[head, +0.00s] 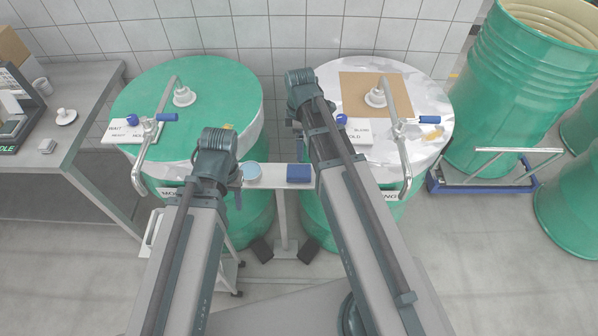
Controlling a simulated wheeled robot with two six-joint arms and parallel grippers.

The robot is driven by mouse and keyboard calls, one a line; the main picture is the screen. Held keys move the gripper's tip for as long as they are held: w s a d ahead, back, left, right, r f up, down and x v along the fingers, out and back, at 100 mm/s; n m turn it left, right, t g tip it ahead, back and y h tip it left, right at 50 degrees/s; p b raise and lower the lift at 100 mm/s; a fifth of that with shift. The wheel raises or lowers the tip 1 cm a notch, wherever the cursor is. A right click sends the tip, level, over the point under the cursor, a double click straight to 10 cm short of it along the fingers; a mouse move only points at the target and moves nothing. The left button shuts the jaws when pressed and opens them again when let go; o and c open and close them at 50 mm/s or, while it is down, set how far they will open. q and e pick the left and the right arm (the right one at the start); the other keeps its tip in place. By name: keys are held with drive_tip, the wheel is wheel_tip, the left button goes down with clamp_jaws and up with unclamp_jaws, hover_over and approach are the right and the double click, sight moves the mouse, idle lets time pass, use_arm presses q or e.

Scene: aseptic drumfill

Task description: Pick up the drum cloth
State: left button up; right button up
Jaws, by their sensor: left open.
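A folded dark blue cloth (299,173) lies on the narrow white shelf (270,184) between the two green drums. It looks like the drum cloth. My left gripper (238,196) is open and empty, mostly hidden behind its own wrist, to the left of the cloth and apart from it. My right gripper (296,128) is mostly hidden behind its own arm, above and beyond the cloth; its jaws cannot be made out.
A light blue round dish (252,171) sits on the shelf left of the cloth. The left drum (215,85) and right drum (350,72) carry bent metal pipes and signs. A grey bench (85,85) stands left. A green drum (520,80) stands on a blue-based trolley (480,187) at right.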

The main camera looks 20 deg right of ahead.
drive_tip(key=b, duration=0.8)
hover_over(299, 170)
wheel_tip(299, 170, down, 9)
drive_tip(key=shift+w+d+r, duration=0.1)
drive_tip(key=shift+r, duration=0.1)
wheel_tip(299, 170, down, 5)
drive_tip(key=b, duration=0.5)
drive_tip(key=shift+f, duration=0.15)
drive_tip(key=shift+c, duration=0.3)
drive_tip(key=c, duration=1.2)
